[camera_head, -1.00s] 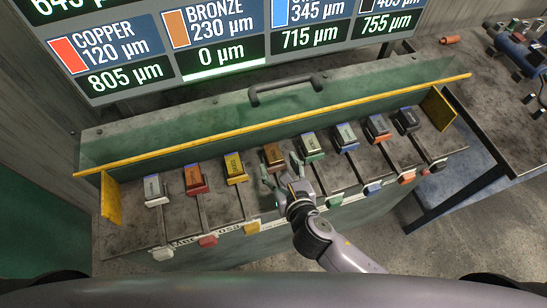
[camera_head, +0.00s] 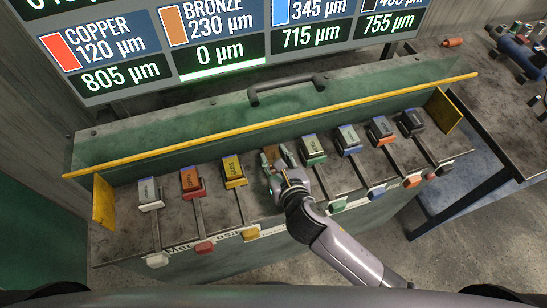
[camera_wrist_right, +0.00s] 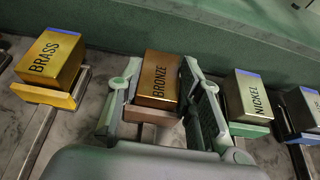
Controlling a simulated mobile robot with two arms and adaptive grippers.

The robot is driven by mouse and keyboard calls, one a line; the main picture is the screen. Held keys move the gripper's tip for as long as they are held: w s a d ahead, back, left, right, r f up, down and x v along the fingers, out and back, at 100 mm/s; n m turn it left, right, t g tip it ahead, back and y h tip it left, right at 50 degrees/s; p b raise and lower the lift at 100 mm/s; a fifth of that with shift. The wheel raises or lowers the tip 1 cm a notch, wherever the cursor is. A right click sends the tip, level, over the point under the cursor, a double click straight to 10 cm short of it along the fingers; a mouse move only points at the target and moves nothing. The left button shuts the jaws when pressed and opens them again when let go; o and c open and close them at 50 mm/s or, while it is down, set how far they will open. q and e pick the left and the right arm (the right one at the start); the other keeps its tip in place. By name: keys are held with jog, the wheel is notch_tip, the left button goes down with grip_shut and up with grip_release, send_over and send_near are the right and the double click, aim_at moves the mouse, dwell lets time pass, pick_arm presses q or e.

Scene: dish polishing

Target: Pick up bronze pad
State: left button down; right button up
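The bronze pad (camera_wrist_right: 158,80) is a brown block labelled BRONZE, sitting on its holder in the row on the bench. It shows partly in the head view (camera_head: 272,153). My right gripper (camera_head: 276,163) reaches over the row from the front. In the right wrist view its two fingers (camera_wrist_right: 163,88) stand on either side of the bronze pad, open, with small gaps beside the block. The lower part of the pad's holder is partly hidden by the gripper. My left gripper is not in view.
The brass pad (camera_wrist_right: 52,60) is to the left and the nickel pad (camera_wrist_right: 248,97) close to the right. Several other pads stand along the bench. A yellow rail (camera_head: 280,122) and green back panel (camera_head: 190,130) run behind. A display (camera_head: 210,45) reads BRONZE 230 µm, 0 µm.

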grip_shut()
dwell(0.4)
jog(key=shift+r, duration=0.2)
